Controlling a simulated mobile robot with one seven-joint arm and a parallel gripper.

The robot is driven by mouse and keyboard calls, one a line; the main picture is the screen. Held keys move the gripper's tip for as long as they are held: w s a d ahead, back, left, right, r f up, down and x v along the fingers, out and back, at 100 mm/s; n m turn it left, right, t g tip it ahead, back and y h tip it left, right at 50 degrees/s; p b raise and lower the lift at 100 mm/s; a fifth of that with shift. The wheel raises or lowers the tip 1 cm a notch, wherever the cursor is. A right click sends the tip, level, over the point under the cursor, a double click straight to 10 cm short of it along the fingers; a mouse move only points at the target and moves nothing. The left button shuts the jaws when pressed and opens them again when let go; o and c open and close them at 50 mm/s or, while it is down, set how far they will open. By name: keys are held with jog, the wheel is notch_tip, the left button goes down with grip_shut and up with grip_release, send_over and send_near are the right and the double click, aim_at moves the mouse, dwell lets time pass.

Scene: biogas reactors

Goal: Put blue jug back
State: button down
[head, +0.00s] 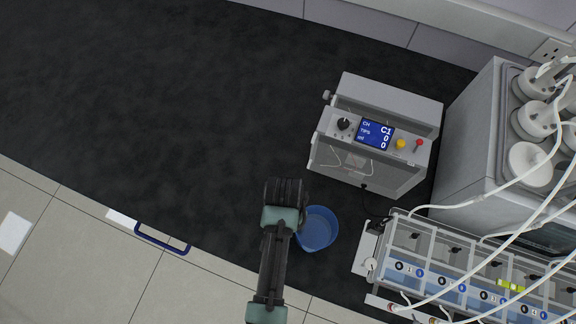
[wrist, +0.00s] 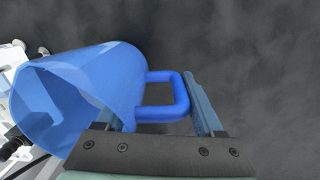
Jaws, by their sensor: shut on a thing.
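The blue jug (head: 317,229) is at the front of the dark countertop, just right of my gripper (head: 287,190) in the head view. In the wrist view the blue jug (wrist: 100,85) shows its open mouth towards the lower left and its handle to the right. My gripper (wrist: 165,110) is shut on the jug's handle, with one finger showing right of the handle. The other finger is mostly hidden by the jug. I cannot tell whether the jug touches the countertop.
A grey device with a blue screen (head: 375,134) stands behind the jug to the right. A clear rack with numbered blue-liquid compartments (head: 460,285) stands right of the jug. A large grey box with white-capped vessels (head: 470,150) is at far right. The countertop (head: 150,100) is clear on the left.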

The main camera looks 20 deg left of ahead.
jog(key=shift+w+f, duration=0.1)
jog(key=shift+f, duration=0.3)
grip_release()
jog(key=shift+f, duration=0.15)
